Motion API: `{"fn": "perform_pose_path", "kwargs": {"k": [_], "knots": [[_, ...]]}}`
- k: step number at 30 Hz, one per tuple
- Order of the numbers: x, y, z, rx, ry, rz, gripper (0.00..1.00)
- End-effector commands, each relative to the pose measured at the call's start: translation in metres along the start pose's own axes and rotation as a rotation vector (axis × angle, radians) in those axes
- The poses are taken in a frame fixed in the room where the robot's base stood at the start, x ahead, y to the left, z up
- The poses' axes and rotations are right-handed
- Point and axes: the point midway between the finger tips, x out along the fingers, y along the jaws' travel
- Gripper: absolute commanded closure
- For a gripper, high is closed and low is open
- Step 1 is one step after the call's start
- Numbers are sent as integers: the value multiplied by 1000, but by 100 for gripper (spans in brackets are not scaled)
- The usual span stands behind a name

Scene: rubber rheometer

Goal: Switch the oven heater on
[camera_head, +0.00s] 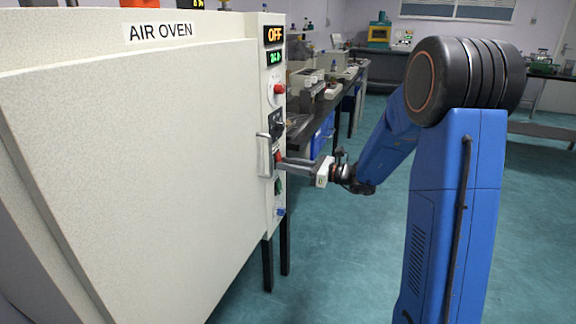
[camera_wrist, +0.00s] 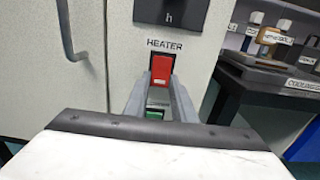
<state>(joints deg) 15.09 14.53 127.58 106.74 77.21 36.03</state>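The air oven (camera_head: 130,150) fills the left of the head view, its narrow control panel on the right edge. The display (camera_head: 273,34) at the panel's top reads OFF in orange. The red heater switch (camera_wrist: 162,68) sits under the HEATER label in the wrist view; in the head view it (camera_head: 277,156) is partly hidden by my gripper. My gripper (camera_head: 281,163) points at the panel at the switch's height. In the wrist view its two grey fingers (camera_wrist: 160,90) have a narrow gap between them, with the switch just beyond the tips. I cannot tell whether they touch it.
A green switch (camera_head: 278,186) and a blue knob (camera_head: 281,212) lie below; a red knob (camera_head: 279,88) is above. The oven door handle (camera_head: 264,150) stands out left of the panel. A dark bench (camera_head: 325,110) with equipment is behind. The floor at right is clear.

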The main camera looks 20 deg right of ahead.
Motion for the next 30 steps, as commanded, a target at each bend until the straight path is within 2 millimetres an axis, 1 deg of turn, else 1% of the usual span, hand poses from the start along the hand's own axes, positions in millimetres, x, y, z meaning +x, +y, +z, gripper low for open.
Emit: {"fn": "perform_pose_path", "kwargs": {"k": [10, 19, 20, 21, 22, 30], "knots": [[2, 0, -3, 1, -95, 1, 99], [1, 0, -2, -1, -102, 0, 99], [1, 0, -2, -1, -102, 1, 69], [1, 0, -2, -1, -102, 1, 60], [1, 0, -2, -1, -102, 1, 58], [1, 0, -3, 0, -101, 0, 58]]}}
